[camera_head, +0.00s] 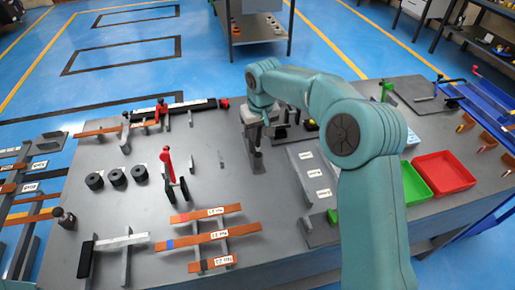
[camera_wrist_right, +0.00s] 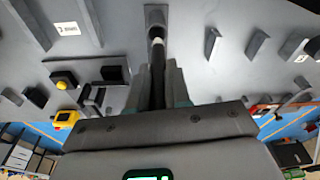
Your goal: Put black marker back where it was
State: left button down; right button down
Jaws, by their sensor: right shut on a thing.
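My right gripper (camera_head: 258,135) reaches over the middle of the grey table and points down. In the right wrist view its fingers (camera_wrist_right: 157,85) are shut on the black marker (camera_wrist_right: 157,68), a slim dark rod with a pale end. That pale end points at a small grey holder (camera_wrist_right: 155,14) on the table. I cannot tell whether the marker's end is inside the holder or just above it. In the head view the holder (camera_head: 257,162) stands just below my gripper, and the marker is hard to make out there. My left gripper is not in view.
The grey table (camera_head: 215,215) carries several black rollers (camera_head: 117,177), a red-handled tool (camera_head: 167,165) and copper bars (camera_head: 215,237) to the left. To the right are a labelled grey plate (camera_head: 310,180), a green tray (camera_head: 414,185) and a red tray (camera_head: 444,172).

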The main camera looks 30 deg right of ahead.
aim_at(258, 145)
notch_tip(258, 145, down, 7)
jog(key=shift+d+r, duration=0.1)
jog(key=shift+r, duration=0.05)
jog(key=shift+f, duration=0.25)
jog(key=c, duration=1.1)
grip_release()
jog(key=shift+w, duration=0.1)
jog(key=shift+r, duration=0.1)
